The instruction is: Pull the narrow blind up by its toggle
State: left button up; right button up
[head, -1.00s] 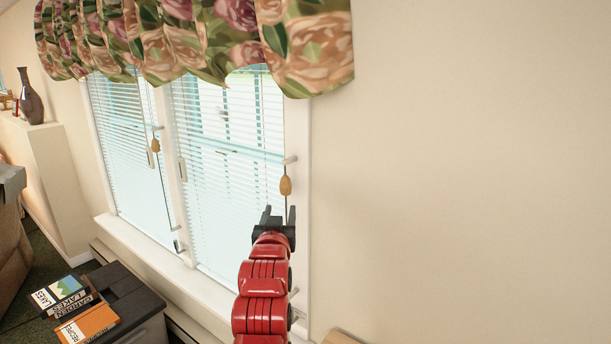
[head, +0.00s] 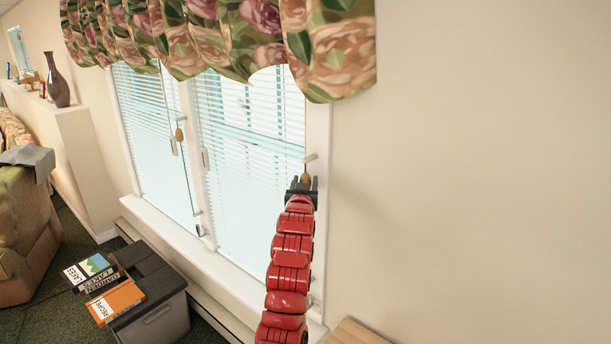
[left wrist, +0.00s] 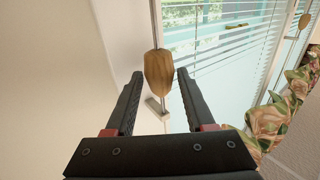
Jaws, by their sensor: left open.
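A tan wooden toggle (head: 306,178) hangs on a cord at the right edge of the right-hand blind (head: 255,140). My left gripper (head: 302,184) is open around or just short of it. In the left wrist view the toggle (left wrist: 158,72) shows between the two fingertips, with gaps on both sides. It is not gripped. A second toggle (head: 180,134) hangs at the left-hand blind (head: 145,120). Both blinds are down over the window; which one is narrower is hard to tell at this angle. My right gripper is not in view.
A pale cleat (head: 310,158) sticks out beside the toggle. A floral valance (head: 330,55) hangs above the window. A dark-lidded bin (head: 165,300) with books (head: 115,300) stands below left. The wall on the right is bare.

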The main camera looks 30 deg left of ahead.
pick_arm(q)
jog(key=shift+w+a, duration=0.3)
jog(key=shift+w, duration=0.2)
grip_shut()
dwell(1.3)
